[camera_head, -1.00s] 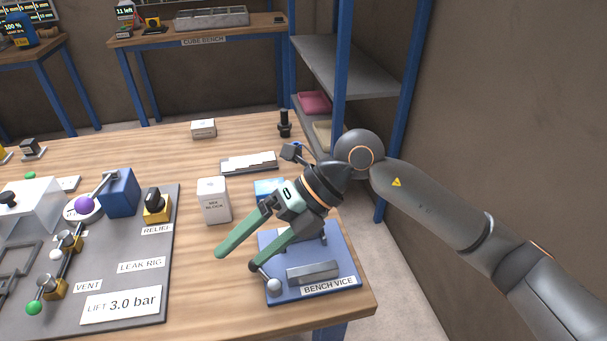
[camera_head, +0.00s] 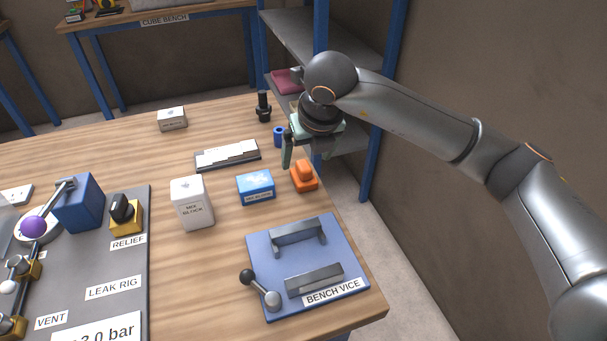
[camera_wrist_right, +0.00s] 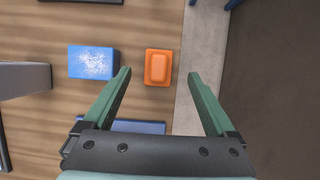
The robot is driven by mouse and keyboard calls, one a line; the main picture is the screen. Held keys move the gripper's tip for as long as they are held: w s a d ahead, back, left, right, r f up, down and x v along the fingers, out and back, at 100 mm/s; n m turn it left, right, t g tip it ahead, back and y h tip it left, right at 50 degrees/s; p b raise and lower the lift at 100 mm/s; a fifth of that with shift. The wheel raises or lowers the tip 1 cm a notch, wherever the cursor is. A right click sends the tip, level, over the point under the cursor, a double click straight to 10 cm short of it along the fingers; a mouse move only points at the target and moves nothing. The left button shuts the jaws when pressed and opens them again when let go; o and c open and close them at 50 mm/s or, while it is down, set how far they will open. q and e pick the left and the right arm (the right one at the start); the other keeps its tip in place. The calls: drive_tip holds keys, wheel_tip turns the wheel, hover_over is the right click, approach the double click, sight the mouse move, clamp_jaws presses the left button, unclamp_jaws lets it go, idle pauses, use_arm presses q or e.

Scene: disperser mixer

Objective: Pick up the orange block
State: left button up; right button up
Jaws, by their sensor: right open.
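The orange block (camera_head: 304,176) lies on the wooden bench near its right edge, behind the bench vice. It has a raised, rounded top. My right gripper (camera_head: 307,160) is above and just behind it, pointing down, with its green fingers apart and nothing between them. In the right wrist view the orange block (camera_wrist_right: 158,66) sits beyond the fingertips of the right gripper (camera_wrist_right: 160,75), roughly in line with the gap between them. The left gripper is in neither view.
A blue box (camera_head: 256,187) stands just left of the orange block, and a white mix block (camera_head: 192,203) further left. The blue bench vice (camera_head: 305,265) is in front. A small blue cylinder (camera_head: 279,136) and a black stand (camera_head: 263,107) are behind.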

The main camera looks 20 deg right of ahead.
sight(304, 166)
drive_tip(key=shift+x, duration=2.75)
drive_tip(key=shift+s+a, duration=0.1)
drive_tip(key=shift+s, duration=0.05)
clamp_jaws()
